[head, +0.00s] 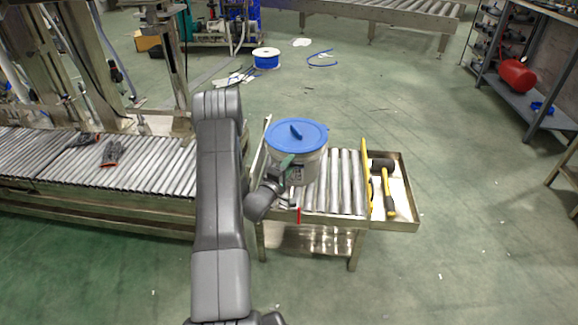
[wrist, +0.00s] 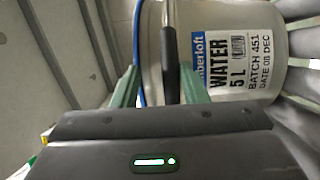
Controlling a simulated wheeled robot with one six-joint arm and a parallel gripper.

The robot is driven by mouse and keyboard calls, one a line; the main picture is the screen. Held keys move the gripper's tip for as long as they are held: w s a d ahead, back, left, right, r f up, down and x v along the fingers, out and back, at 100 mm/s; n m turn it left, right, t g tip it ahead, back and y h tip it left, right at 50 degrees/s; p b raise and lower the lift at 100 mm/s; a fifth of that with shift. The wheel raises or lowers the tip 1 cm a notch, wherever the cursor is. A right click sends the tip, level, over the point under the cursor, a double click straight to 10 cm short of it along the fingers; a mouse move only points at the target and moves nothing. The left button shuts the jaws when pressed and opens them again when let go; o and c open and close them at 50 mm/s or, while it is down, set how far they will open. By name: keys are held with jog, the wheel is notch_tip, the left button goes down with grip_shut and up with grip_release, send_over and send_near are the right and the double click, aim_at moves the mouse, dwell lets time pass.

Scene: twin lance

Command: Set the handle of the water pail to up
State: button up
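The water pail (head: 297,165) is a white-grey bucket with a blue lid (head: 310,140), upright on a small roller stand. In the wrist view its label, reading WATER 5 L, shows sideways on the pail wall (wrist: 210,20). The pail's handle, with a dark grip (wrist: 170,50), lies along the pail's side below the lid rim, not above the lid. My gripper (wrist: 160,88) is at the pail's near side with its green fingers apart, one on each side of the grip. The grip is close to the right finger; I cannot tell if they touch.
The roller stand (head: 345,185) has a side tray (head: 405,222) holding a black-headed mallet (head: 384,165) with a yellow handle. A roller conveyor (head: 130,178) runs along the left. Open green floor lies to the right.

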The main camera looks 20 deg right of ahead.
jog(key=p+v, duration=0.1)
jog(key=v, duration=1.2)
jog(key=shift+p, duration=0.4)
jog(key=shift+s+a, duration=0.1)
jog(key=b+x, duration=0.1)
jog(key=x, duration=0.9)
jog(key=shift+b, duration=0.3)
